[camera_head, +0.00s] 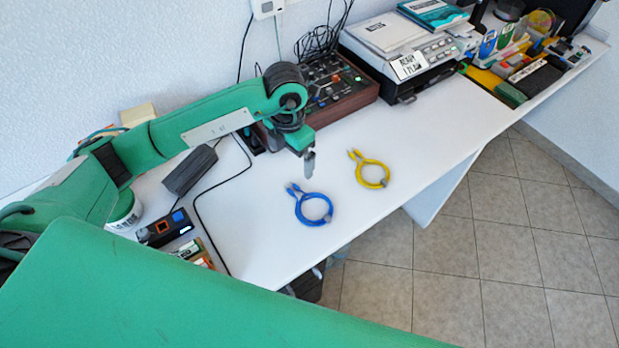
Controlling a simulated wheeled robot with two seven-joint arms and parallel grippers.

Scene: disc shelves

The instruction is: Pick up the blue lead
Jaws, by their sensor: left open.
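The blue lead (313,208) lies coiled in a ring on the white table, with its two plug ends pointing up and left. A yellow lead (371,173), coiled the same way, lies apart from it to the upper right. My left gripper (309,164) hangs above the table, pointing down, just beyond the blue lead and left of the yellow one. It is open and holds nothing, and it appears apart from both leads. My right gripper is not in view.
A control box with knobs (335,88) and a printer-like device (408,58) stand along the wall. A black adapter (190,170) with a cable and a small dark device (163,229) lie at left. White table (430,125) is clear right of the leads.

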